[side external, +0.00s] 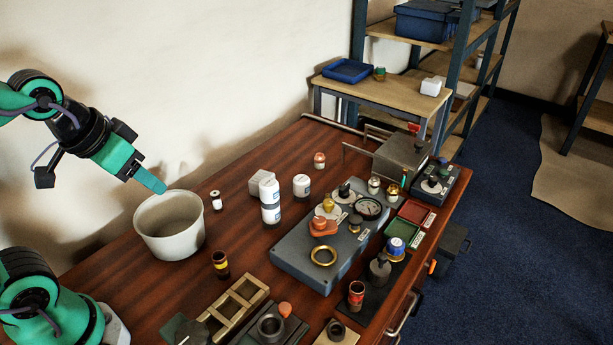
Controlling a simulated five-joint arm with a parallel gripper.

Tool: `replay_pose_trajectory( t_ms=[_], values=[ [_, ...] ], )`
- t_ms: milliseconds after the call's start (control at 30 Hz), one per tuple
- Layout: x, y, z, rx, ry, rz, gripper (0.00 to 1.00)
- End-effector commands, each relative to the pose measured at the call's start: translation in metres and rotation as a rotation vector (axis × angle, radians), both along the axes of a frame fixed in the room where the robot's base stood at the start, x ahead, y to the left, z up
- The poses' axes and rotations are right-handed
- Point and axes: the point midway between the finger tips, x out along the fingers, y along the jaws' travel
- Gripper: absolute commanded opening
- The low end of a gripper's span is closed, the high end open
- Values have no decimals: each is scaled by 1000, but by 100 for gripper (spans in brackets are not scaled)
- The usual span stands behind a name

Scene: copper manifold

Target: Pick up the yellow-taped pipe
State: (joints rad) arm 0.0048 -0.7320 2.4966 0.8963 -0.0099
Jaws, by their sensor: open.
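A short brown pipe with a yellow band (220,264) stands upright on the wooden table, in front of and to the right of a large whitish bucket. My gripper (157,183) is at the upper left, with its teal finger pointing down over the bucket's rim. It is open and holds nothing that I can see. It is well apart from the pipe, above and to its left. The far finger is hard to make out.
The whitish bucket (169,228) stands between my gripper and the pipe. A wooden divided frame (238,307) lies just in front of the pipe. A grey manifold plate (290,258) with fittings is to the right. White bottles (270,202) stand behind. Bare table surrounds the pipe.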

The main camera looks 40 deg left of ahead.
Motion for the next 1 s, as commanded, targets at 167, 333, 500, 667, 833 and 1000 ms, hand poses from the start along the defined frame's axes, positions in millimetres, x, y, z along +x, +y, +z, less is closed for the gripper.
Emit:
replay_pose_trajectory(
  t_ms=[167, 333, 500, 667, 833, 1000],
  values=[
    [9, -5, -10, -14, 45, 11, 50],
    [23, -12, -28, -32, 116, 30, 50],
    [37, -22, -50, -48, 195, 57, 50],
    [48, -32, -73, -56, 268, 84, 50],
    [57, -43, -101, -57, 345, 116, 50],
    [62, -53, -129, -51, 416, 147, 50]
  ],
)
